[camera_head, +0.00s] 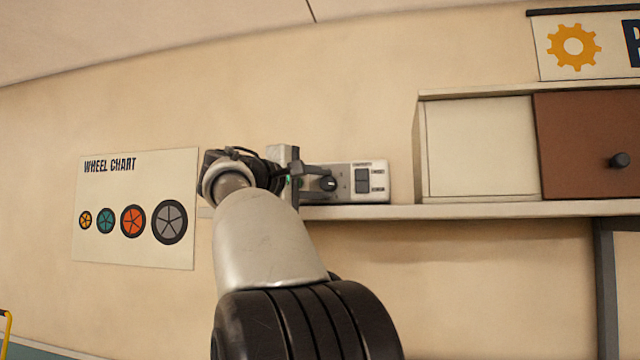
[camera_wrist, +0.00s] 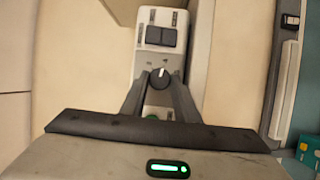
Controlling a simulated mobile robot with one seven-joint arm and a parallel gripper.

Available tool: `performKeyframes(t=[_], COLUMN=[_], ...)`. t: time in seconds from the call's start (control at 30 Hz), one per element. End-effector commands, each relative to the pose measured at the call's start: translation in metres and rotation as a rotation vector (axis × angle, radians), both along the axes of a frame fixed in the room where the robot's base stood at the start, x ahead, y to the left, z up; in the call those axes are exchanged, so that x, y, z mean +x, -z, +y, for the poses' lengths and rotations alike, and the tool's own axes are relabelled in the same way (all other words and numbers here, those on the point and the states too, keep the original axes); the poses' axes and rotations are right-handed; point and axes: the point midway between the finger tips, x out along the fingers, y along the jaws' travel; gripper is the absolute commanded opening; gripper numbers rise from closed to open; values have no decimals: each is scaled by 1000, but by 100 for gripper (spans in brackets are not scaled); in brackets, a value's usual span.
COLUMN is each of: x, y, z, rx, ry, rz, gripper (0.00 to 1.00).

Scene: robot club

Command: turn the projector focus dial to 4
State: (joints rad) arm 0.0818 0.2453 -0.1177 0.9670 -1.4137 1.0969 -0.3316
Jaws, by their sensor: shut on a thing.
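The focus dial (camera_head: 328,184) is a round black knob on a pale control panel (camera_head: 352,183) that stands on the wall shelf. In the wrist view the dial (camera_wrist: 160,80) shows a white pointer line toward its upper edge. My gripper (camera_wrist: 160,84) is shut on the dial, with one dark finger at each side. In the head view my gripper (camera_head: 312,176) reaches the dial from the left, and my arm hides the panel's left part. The dial's numbers are too small to read.
Two dark switches (camera_wrist: 161,36) sit beyond the dial on the panel. A cabinet with a cream door (camera_head: 482,150) and a brown door (camera_head: 588,148) stands on the shelf (camera_head: 500,211) to the right. A wheel chart (camera_head: 135,208) hangs on the wall at left.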

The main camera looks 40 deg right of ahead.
Motion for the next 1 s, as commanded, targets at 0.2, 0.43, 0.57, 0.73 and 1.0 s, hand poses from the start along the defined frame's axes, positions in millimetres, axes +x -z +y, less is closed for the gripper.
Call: performKeyframes(t=[0.2,0.43,0.57,0.73,1.0], x=[-1,-1,-1,-5,-23], y=[-3,-1,-1,2,6], z=[0,0,1,17,77], rx=[-5,-3,-2,-2,-2], ry=[-1,0,-1,-4,-8], rz=[-3,-1,-1,-2,-2], gripper=[38,46,46,46,46])
